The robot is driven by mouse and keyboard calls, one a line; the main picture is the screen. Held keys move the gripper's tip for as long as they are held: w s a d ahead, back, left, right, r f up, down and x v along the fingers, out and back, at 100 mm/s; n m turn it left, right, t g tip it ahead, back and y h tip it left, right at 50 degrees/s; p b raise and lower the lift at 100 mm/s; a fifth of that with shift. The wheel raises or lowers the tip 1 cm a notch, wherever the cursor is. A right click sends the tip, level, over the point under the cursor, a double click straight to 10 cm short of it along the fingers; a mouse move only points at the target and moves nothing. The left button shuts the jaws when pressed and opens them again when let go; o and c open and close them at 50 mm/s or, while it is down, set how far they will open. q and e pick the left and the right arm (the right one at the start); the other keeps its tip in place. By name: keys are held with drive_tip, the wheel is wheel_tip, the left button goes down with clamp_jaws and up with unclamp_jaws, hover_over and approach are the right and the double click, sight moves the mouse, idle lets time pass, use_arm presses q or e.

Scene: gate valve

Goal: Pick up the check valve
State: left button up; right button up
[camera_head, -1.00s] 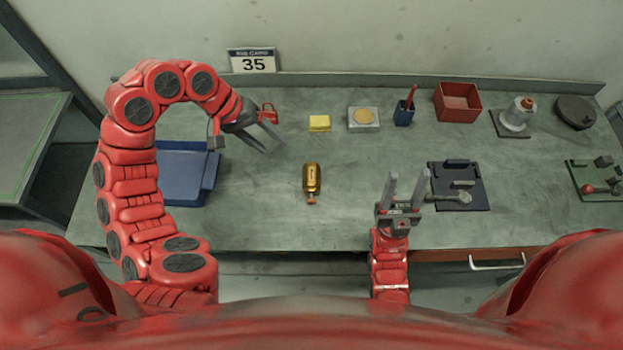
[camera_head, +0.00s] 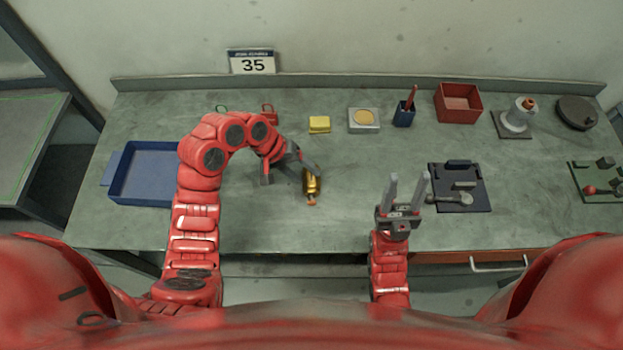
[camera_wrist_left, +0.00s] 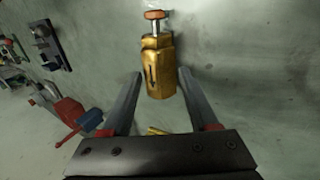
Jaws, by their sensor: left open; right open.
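The check valve is a brass-coloured body with a small orange-red end. In the head view the check valve (camera_head: 312,184) lies on the middle of the bench, partly hidden by a finger of my left gripper (camera_head: 295,180). In the left wrist view the check valve (camera_wrist_left: 158,65) shows just beyond and between the tips of the open fingers of my left gripper (camera_wrist_left: 160,90), with its orange-red end pointing away. I cannot tell whether a finger touches it. My right gripper (camera_head: 408,185) is open and empty, fingers pointing up the picture, right of the valve.
A blue tray (camera_head: 145,172) is at the left. A yellow block (camera_head: 319,124), a pale dish block (camera_head: 364,120), a blue pen cup (camera_head: 404,114) and a red bin (camera_head: 459,103) stand behind. A dark plate (camera_head: 458,187) with parts lies right. The bench around the valve is clear.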

use_arm(q)
drive_tip(key=shift+d+f, duration=0.35)
drive_tip(key=shift+f, duration=0.3)
clamp_jaws()
drive_tip(key=shift+r, duration=0.1)
